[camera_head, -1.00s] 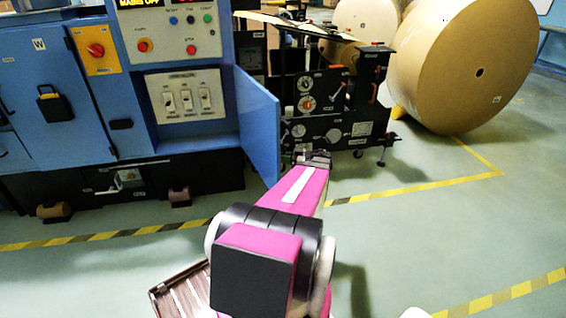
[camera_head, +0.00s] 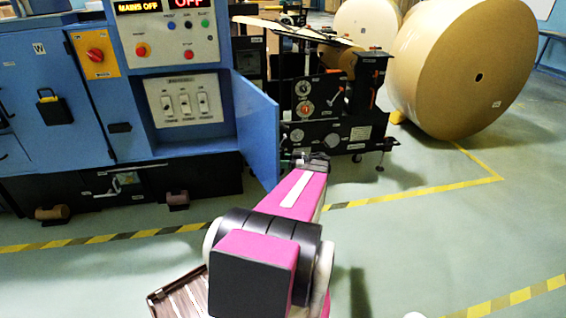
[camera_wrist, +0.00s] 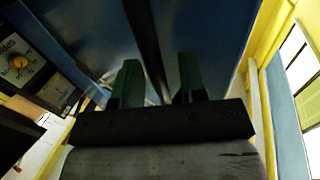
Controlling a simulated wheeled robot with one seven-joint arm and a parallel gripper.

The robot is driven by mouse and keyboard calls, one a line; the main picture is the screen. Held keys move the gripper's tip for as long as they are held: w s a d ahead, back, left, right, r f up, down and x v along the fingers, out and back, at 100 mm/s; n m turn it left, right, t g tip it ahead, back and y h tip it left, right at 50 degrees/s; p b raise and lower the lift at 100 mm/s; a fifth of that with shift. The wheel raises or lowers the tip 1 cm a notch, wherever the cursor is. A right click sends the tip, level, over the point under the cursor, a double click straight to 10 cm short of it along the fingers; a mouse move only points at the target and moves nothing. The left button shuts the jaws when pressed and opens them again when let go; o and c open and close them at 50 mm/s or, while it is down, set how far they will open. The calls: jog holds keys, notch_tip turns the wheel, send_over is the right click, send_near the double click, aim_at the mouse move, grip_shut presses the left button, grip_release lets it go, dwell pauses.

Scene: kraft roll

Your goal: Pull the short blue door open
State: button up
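The short blue door (camera_head: 258,135) stands swung out from the right end of the blue machine, its free edge toward me. My gripper (camera_head: 293,158) is at the right side of the door, near its lower free edge. In the wrist view, my gripper (camera_wrist: 160,75) has its two green fingers apart, with a blue panel (camera_wrist: 205,35) beyond them. A dark upright bar (camera_wrist: 144,30) runs between the fingers, with gaps seen on both sides. I cannot tell whether it is a handle or an edge, and no grip on it shows.
The blue machine (camera_head: 60,105) with its switch panel (camera_head: 185,105) stands left of the door. A black machine (camera_head: 335,115) stands close behind my gripper. Large kraft rolls (camera_head: 465,65) stand at the back right. The floor at right is clear, with yellow tape lines.

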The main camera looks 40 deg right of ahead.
jog(key=v, duration=1)
jog(key=shift+s+d, duration=0.25)
jog(key=shift+s, duration=0.05)
